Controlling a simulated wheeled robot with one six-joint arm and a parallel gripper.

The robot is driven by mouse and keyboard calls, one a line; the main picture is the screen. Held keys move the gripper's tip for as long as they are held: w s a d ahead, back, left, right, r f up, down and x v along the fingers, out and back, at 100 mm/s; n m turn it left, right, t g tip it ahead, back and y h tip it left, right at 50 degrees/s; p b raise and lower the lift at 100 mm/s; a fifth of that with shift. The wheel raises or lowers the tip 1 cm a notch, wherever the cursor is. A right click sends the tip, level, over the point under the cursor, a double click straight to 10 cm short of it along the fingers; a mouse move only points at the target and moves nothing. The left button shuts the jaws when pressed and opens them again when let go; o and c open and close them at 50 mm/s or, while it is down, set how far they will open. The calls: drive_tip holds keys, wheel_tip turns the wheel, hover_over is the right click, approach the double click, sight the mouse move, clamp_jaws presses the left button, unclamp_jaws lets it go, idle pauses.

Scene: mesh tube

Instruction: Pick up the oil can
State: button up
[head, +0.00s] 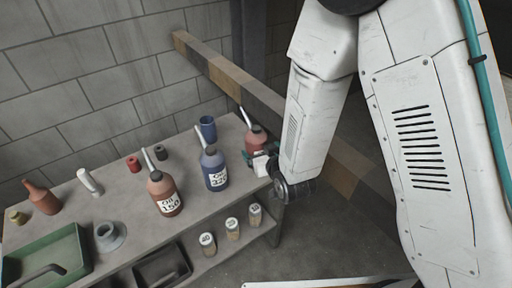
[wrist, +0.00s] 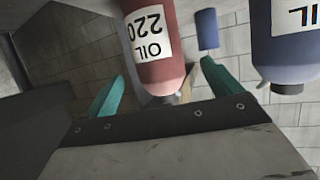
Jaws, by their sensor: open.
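Three oil cans with angled spouts stand on the bench. A red oil can (head: 256,140) is at the bench's right end, a blue oil can (head: 214,168) left of it, and another red oil can labelled OIL 150 (head: 165,194) further left. My gripper (head: 259,157) is open at the right-end red can and partly hides its lower front. In the wrist view this can (wrist: 155,52) appears upside down, labelled OIL 220. Its lower part shows between the teal fingers of my gripper (wrist: 165,88), with gaps on both sides. The blue can (wrist: 288,55) is close at the right there.
A blue cup (head: 207,128) stands behind the cans. A green tray (head: 75,240), a brown bottle (head: 42,200) and a white bottle (head: 88,181) are at left. Several small jars (head: 232,228) stand on the lower shelf. A striped beam (head: 225,70) runs behind.

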drive_tip(key=x, duration=0.7)
drive_tip(key=shift+w+d+r, duration=0.1)
drive_tip(key=shift+r, duration=0.1)
drive_tip(key=c, duration=1.1)
